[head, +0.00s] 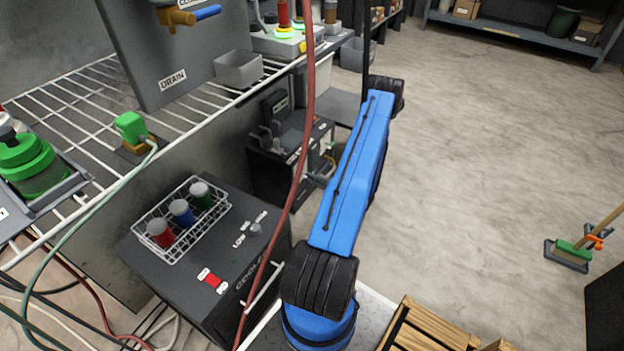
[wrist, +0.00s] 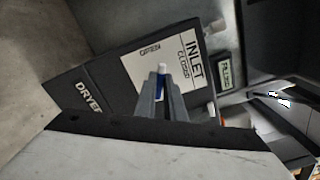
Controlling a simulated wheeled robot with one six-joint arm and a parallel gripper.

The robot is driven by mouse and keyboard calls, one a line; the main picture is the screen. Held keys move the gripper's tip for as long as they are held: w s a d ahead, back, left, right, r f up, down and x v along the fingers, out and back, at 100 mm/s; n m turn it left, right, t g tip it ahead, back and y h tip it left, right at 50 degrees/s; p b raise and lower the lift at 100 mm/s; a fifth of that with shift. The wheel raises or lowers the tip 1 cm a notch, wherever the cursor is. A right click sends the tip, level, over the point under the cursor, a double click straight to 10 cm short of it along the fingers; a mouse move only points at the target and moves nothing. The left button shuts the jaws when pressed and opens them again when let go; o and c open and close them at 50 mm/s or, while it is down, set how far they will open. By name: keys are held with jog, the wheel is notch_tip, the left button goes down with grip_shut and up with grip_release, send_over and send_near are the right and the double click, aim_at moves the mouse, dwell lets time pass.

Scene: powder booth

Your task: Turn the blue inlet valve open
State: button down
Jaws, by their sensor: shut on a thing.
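In the wrist view, the blue inlet valve handle (wrist: 161,84) shows as a narrow blue strip with a pale tip between the two grey fingers of my gripper (wrist: 164,90). The fingers are shut on it. Behind it is a white label plate (wrist: 140,70) reading INLET, with OPEN and CLOSED marks, on a dark box marked DRYER (wrist: 84,97). The fingers hide most of the handle, so I cannot tell which mark it points to. In the head view, my blue arm hides my gripper and the handle.
In the head view, a black cooler (head: 190,265) bears a wire rack (head: 150,222) of several capped vials. A red hose (head: 308,90) hangs in front. A wire shelf (head: 85,80) holds a DRAIN panel (head: 145,55) with another blue-handled valve (head: 207,12).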

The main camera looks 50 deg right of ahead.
jog(key=n, duration=0.5)
jog(key=shift+a+f+n, duration=0.1)
jog(key=shift+f+n, duration=0.05)
jog(key=shift+n, duration=0.15)
dwell(0.4)
jog(key=shift+s, duration=0.1)
jog(key=c, duration=1.8)
grip_release()
jog(key=shift+c, duration=0.2)
jog(key=s+d, duration=0.1)
jog(key=s, duration=1.6)
jog(key=shift+s+d, duration=0.15)
jog(key=shift+d, duration=0.1)
